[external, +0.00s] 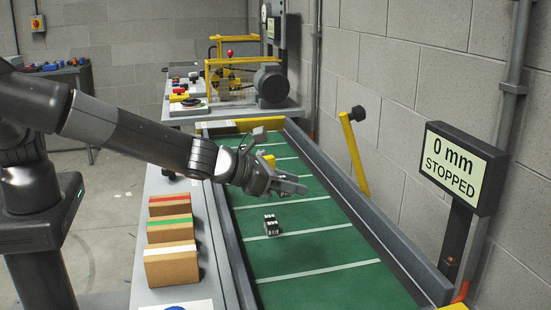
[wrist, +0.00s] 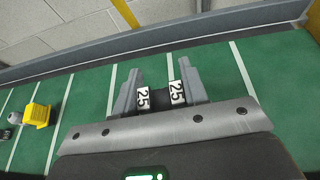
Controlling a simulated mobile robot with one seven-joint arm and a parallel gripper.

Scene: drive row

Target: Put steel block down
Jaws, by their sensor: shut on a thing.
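My gripper (external: 290,187) is over the green belt in the external view, its fingers pointing right. In the wrist view my gripper (wrist: 160,82) has its two grey fingers apart, shut on the dark steel block (wrist: 159,100). White labels reading 25 show beside both fingers. Much of the held block is hidden, and I cannot make it out clearly in the external view. A small dark block with white marks (external: 271,225) shows below the gripper in the external view, seemingly on the belt. I cannot tell whether it is a separate block.
The green belt (external: 320,256) has white cross lines and raised grey sides. A yellow object (wrist: 37,115) stands on it. Several cardboard boxes (external: 171,266) line the near ledge. A yellow lever (external: 353,155) rises at the far side. A sign (external: 459,168) reads 0 mm STOPPED.

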